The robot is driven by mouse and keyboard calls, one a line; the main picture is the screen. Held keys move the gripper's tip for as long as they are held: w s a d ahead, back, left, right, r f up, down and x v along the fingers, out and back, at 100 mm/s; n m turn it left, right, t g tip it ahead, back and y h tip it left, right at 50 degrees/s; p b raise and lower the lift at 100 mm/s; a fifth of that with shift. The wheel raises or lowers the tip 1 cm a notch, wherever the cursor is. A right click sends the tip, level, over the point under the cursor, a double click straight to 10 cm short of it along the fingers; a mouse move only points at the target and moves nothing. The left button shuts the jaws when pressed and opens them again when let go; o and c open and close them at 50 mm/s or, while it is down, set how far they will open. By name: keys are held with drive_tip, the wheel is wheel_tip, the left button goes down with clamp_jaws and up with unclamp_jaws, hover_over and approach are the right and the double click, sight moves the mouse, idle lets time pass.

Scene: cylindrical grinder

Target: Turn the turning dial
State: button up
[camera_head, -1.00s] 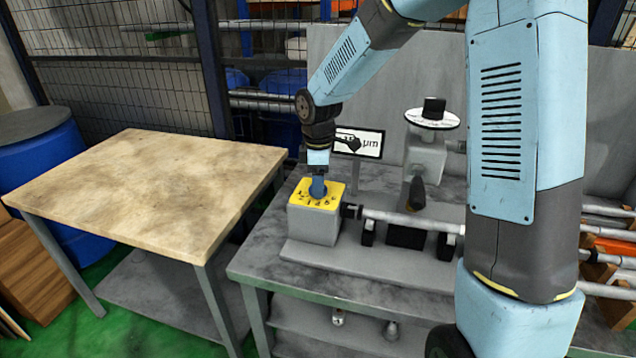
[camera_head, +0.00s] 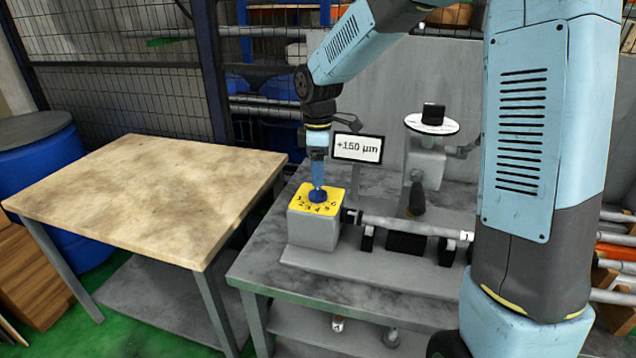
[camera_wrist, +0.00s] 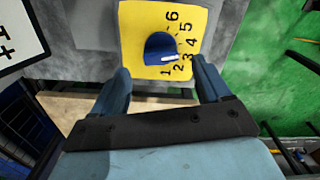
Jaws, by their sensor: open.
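The turning dial is a blue knob (camera_head: 318,195) on the yellow numbered top (camera_head: 300,203) of a grey block (camera_head: 313,231). In the wrist view the blue knob (camera_wrist: 161,49) has a white mark that points between the numbers 2 and 3, on the yellow plate (camera_wrist: 133,22). My gripper (camera_head: 318,183) points down just above the knob in the head view. In the wrist view my gripper (camera_wrist: 163,77) has its two blue fingers wide apart, with nothing between them; the knob lies beyond the fingertips.
A display (camera_head: 357,148) behind the block reads +150 µm. A shaft (camera_head: 410,226) lies to the right of the block on the grey bench (camera_head: 262,264). A round white disc (camera_head: 432,124) stands behind it. A wooden-topped table (camera_head: 140,195) to the left is clear.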

wheel_tip(320, 180, up, 8)
drive_tip(key=shift+f, duration=0.2)
idle(0.3)
